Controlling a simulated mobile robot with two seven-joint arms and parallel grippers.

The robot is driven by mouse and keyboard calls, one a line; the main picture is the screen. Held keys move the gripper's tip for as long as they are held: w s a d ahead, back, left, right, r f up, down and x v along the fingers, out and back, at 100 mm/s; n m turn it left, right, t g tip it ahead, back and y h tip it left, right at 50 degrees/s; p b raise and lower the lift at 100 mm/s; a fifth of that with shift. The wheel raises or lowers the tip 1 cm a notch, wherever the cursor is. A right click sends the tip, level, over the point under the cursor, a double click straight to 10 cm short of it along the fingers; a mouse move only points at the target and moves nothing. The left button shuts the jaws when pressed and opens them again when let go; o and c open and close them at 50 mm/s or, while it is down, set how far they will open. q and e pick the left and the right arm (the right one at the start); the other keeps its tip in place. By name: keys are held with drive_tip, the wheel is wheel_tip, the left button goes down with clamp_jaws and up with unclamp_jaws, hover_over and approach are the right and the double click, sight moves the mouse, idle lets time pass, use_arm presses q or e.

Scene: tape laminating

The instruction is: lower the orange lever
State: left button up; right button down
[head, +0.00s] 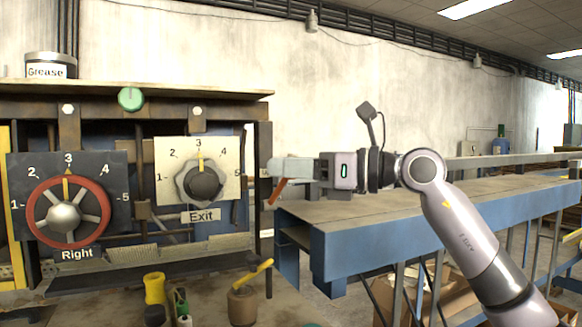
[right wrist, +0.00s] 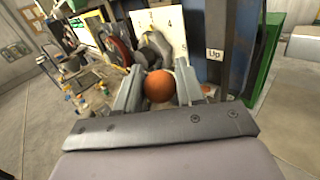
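The orange lever (head: 277,193) is at the right end of the machine panel in the head view. It slants, and its upper end is hidden behind my right gripper (head: 292,168). The right wrist view shows its round orange knob (right wrist: 158,87) between the two fingers of my right gripper (right wrist: 158,92). The fingers stand apart, one on each side of the knob, with little or no visible gap. I cannot tell whether they press on it. An "Up" label (right wrist: 214,55) is near the lever. My left gripper is not in view.
The panel has a red-rimmed dial (head: 68,212) marked "Right" and a grey knob (head: 203,183) above an "Exit" label (head: 201,216). Small bottles and a brown pot (head: 242,305) stand below. A blue-framed bench (head: 350,240) lies under my right arm.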

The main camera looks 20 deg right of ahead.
use_arm(q)
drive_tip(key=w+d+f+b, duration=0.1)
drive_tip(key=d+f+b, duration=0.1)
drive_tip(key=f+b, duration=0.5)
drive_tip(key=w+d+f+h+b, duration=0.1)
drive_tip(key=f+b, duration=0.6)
drive_tip(key=b, duration=0.7)
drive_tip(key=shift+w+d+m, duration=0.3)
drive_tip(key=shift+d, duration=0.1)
use_arm(e)
wheel_tip(320, 180, down, 12)
drive_tip(key=s+n+y, duration=0.2)
drive_tip(key=n+y, duration=0.5)
drive_tip(key=n, duration=0.2)
drive_tip(key=shift+s+r+n, duration=0.15)
drive_tip(key=shift+s+n, duration=0.15)
drive_tip(key=shift+w+a, duration=0.1)
drive_tip(key=shift+a, duration=0.05)
drive_tip(key=c, duration=0.8)
unclamp_jaws()
drive_tip(key=shift+t, duration=0.4)
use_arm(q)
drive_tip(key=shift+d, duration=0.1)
use_arm(e)
drive_tip(key=shift+d, duration=0.2)
